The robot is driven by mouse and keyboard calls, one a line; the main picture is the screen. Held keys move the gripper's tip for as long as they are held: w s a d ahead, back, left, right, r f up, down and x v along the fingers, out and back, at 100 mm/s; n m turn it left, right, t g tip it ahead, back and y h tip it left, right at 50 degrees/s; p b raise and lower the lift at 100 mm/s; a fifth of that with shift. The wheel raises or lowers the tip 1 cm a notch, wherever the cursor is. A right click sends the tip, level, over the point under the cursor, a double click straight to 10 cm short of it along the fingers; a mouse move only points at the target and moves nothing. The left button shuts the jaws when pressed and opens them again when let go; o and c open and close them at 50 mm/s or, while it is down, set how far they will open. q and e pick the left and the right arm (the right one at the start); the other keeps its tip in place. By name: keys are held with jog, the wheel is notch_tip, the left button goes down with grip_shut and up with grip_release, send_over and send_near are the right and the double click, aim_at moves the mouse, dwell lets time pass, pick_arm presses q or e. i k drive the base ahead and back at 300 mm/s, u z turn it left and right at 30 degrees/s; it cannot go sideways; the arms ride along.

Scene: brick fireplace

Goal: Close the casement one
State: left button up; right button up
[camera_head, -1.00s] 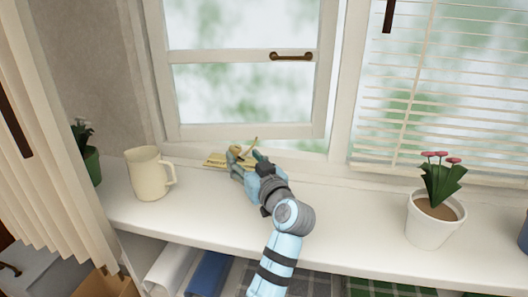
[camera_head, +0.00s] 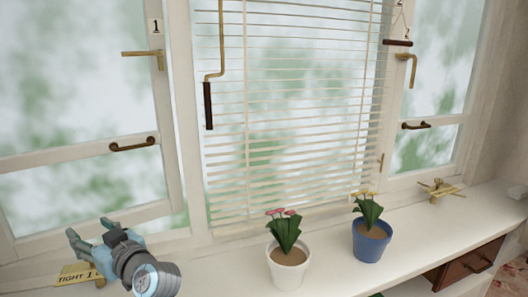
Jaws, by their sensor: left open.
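Casement one is the white sash on the left, with a small "1" label (camera_head: 155,26) on its frame. It has a brass lever handle (camera_head: 145,53) and a bronze pull handle (camera_head: 132,145). Its lower edge slants above the sill and the sash looks slightly ajar. My left gripper (camera_head: 88,230) is open and empty, just below and in front of the sash's bottom rail. A yellow plate reading "TIGHT 1" (camera_head: 76,275) lies on the sill beside the gripper, partly hidden. My right gripper is not in view.
A white pot with pink flowers (camera_head: 288,274) and a blue pot with yellow flowers (camera_head: 371,243) stand on the sill (camera_head: 320,262). Blinds (camera_head: 300,110) with a hanging crank (camera_head: 208,105) cover the middle window. Another casement (camera_head: 428,155) and brass hardware (camera_head: 438,190) are at right.

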aim_at(12, 249)
jog(key=k, duration=1)
